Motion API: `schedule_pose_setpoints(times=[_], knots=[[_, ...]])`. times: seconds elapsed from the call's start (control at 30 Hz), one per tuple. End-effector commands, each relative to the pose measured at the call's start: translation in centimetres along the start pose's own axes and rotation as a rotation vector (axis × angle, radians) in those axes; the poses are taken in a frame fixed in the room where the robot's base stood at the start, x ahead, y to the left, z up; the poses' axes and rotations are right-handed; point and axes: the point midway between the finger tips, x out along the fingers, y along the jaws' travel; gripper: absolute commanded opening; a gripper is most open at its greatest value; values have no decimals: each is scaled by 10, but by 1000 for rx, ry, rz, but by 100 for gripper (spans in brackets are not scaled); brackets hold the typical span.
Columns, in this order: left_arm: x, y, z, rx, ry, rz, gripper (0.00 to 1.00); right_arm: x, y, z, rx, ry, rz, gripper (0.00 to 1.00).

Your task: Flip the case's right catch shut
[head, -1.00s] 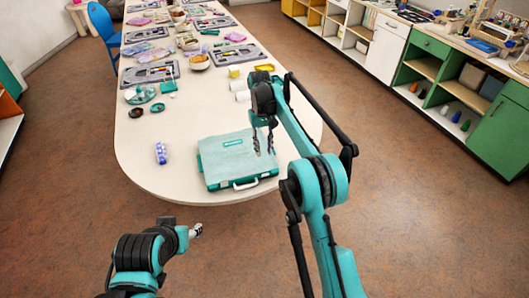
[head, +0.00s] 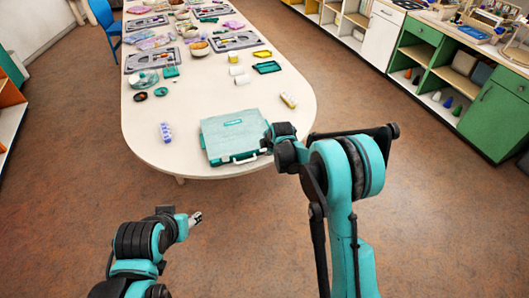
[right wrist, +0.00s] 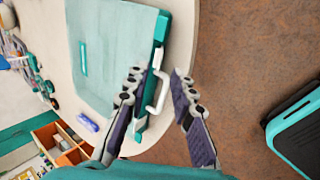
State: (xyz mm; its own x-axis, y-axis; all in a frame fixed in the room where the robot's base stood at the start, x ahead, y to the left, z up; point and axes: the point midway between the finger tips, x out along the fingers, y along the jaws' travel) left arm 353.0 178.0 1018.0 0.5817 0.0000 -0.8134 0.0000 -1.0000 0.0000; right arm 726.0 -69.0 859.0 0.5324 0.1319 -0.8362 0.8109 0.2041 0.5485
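The teal case (head: 232,136) lies flat near the table's front edge with its lid down. Its front side, with a white handle (head: 245,159), faces me. In the right wrist view the case (right wrist: 105,50) is at upper left, and the handle (right wrist: 158,93) shows between my fingers. A small catch (right wrist: 158,58) sits on the front side above the handle there; its exact position is unclear. My right gripper (right wrist: 160,82) is open, one finger over the case's front edge, the other beyond it over the floor. In the head view my left gripper (head: 196,218) hangs before the table, too small to judge.
A blue bead tube (head: 166,132) lies left of the case, and a yellowish tube (head: 288,100) lies behind it to the right. White cups (head: 242,79) and a green tray (head: 267,67) stand farther back. Table around the case is mostly clear.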

Motion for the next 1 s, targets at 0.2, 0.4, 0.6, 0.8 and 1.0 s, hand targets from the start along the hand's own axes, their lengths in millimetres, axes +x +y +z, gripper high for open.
schedule_pose_setpoints(times=[0.2, 0.4, 0.6, 0.8, 1.0], knots=[[12, 0, 8, 0, 0, 0, 48, 39, -1, 0, 2, 0, -1, 24], [15, 0, 11, 0, 0, 0, 48, 55, -1, 0, 2, 0, -2, 24], [15, 0, 11, 0, 0, 0, 48, 56, 0, 0, 3, 0, -2, 24], [15, 0, 11, 0, 0, 0, 48, 56, 0, 0, 3, 0, -3, 0], [15, 0, 11, 0, 0, 0, 48, 56, -1, 0, 3, 0, -3, 0]])
